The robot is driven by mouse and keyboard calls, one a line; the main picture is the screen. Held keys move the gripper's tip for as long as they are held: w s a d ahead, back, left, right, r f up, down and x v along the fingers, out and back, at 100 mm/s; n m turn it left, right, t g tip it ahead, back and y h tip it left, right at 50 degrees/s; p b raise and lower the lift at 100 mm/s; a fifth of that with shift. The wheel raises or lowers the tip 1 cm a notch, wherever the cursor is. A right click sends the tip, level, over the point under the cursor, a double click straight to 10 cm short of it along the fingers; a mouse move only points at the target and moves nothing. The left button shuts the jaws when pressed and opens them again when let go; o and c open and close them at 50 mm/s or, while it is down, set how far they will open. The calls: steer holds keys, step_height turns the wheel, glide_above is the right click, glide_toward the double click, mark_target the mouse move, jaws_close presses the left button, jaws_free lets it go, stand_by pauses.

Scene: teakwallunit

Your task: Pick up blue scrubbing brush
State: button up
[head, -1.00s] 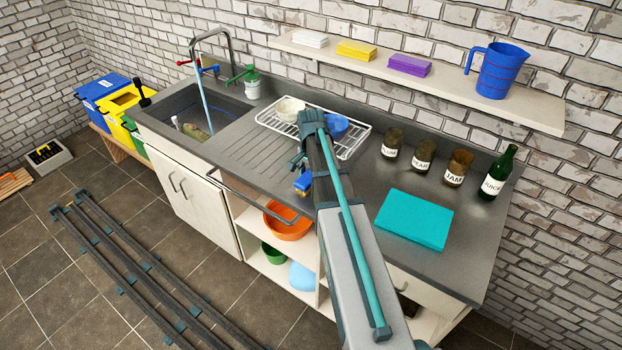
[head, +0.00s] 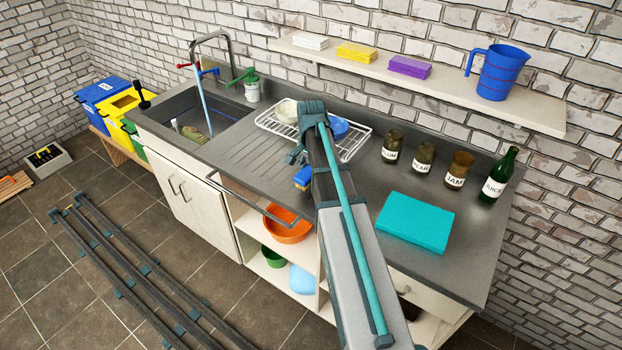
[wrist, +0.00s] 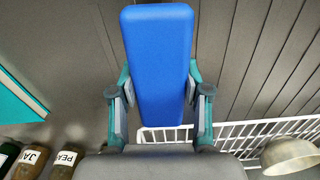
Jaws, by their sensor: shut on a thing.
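The blue scrubbing brush (wrist: 158,50) stands out large in the wrist view, with its flat blue back toward the camera. My gripper (wrist: 159,90) is shut on it, one finger pressed against each long side. In the head view the brush (head: 303,175) shows as a small blue block with a little yellow below it, over the counter in front of the dish rack. My arm hides part of it there, and its underside is hidden in the wrist view.
The white wire dish rack (head: 268,123) holds a pale bowl (head: 284,110) and a blue bowl (head: 338,128) just behind. The sink (head: 180,110) is left. Several jars, a juice bottle (head: 498,177) and a turquoise board (head: 415,222) stand right. A wall shelf (head: 450,90) hangs above.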

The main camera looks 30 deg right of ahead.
mark_target(303, 177)
steer(key=a+r, duration=0.1)
steer(key=s+a+r+b, duration=0.1)
steer(key=r, duration=0.1)
steer(key=s+a+r, duration=0.1)
steer(key=a, duration=0.1)
steer(key=shift+s+r+b, duration=0.2)
steer(key=shift+r+b, duration=0.15)
steer(key=shift+r, duration=0.05)
steer(key=s+a+r+b, duration=0.2)
steer(key=s+a+r, duration=0.2)
steer(key=a, duration=0.4)
steer(key=shift+s+r, duration=0.4)
